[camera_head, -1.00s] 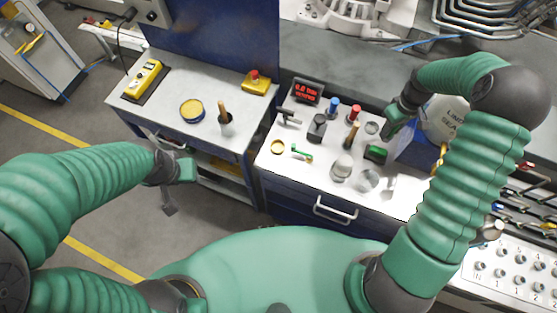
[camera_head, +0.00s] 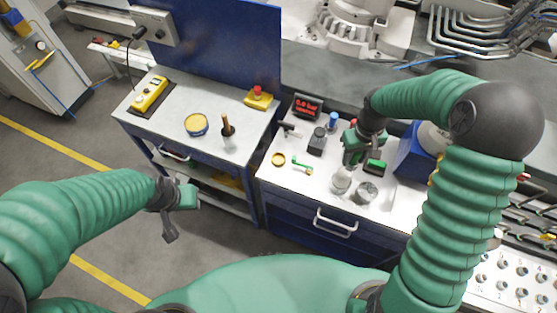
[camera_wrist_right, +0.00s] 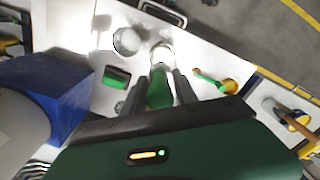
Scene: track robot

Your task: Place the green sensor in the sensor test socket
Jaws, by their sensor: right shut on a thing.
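My right gripper (camera_head: 352,158) is over the white worktop, just above a silvery cylinder (camera_head: 342,180). In the right wrist view, the fingers (camera_wrist_right: 163,88) are shut on a green piece, which I take to be the green sensor (camera_wrist_right: 158,92). The silvery cylinder (camera_wrist_right: 161,56) shows just past its end; I cannot tell whether they touch. A second silvery cylinder (camera_head: 367,193) stands to the right. Which fitting is the sensor test socket is not clear. My left gripper (camera_head: 178,199) hangs over the floor beside the left bench, away from the parts; its jaw state is unclear.
A green block (camera_head: 375,166), a green-handled piece (camera_head: 302,167) and a yellow ring (camera_head: 278,159) lie nearby. A red display (camera_head: 306,106) and several upright fittings stand behind. A blue box (camera_head: 415,150) is at right.

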